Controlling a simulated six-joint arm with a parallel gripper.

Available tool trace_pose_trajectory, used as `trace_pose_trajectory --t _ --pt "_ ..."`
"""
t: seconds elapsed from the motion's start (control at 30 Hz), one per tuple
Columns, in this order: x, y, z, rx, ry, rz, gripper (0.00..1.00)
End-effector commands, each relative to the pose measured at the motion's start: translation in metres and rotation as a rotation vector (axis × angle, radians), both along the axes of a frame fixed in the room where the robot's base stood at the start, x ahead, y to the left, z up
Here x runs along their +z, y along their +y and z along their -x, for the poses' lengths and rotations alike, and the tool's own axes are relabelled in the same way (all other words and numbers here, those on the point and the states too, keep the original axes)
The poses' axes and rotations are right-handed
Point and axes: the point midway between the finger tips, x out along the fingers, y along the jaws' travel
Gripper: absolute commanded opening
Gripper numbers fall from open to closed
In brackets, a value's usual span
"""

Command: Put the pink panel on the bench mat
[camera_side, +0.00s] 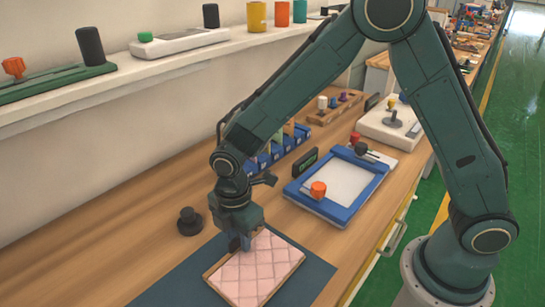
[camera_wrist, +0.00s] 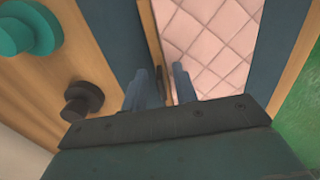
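The pink quilted panel (camera_side: 258,272) has a wooden edge and lies flat over the dark blue bench mat (camera_side: 180,283) in the side view. My gripper (camera_side: 240,243) points down at the panel's back-left edge. In the wrist view my gripper (camera_wrist: 160,80) has its two blue-grey fingers apart, one each side of a dark upright piece at the panel's wooden edge. Narrow gaps show beside that piece. The panel also shows in the wrist view (camera_wrist: 215,45), right of the fingers. Its underside is hidden, so full contact with the mat is hard to judge.
A black knob (camera_side: 189,221) stands left of the mat; the wrist view shows a dark knob (camera_wrist: 82,100) and a teal one (camera_wrist: 25,28). A blue-framed tray (camera_side: 338,215) with an orange knob lies behind right. Bare wood lies left. The bench edge is at right.

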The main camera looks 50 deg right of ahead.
Motion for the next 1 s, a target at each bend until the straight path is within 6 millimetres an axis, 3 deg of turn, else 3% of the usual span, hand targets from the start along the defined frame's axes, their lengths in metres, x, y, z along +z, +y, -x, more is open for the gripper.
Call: trace_pose_trajectory --t 0.27,0.7,1.0 --pt "0.027 0.000 -0.001 0.000 -0.005 -0.002 0.29" --pt "0.097 0.000 -0.001 0.000 -0.004 -0.002 0.29" --pt "0.118 0.000 -0.001 0.000 -0.002 -0.001 0.29"
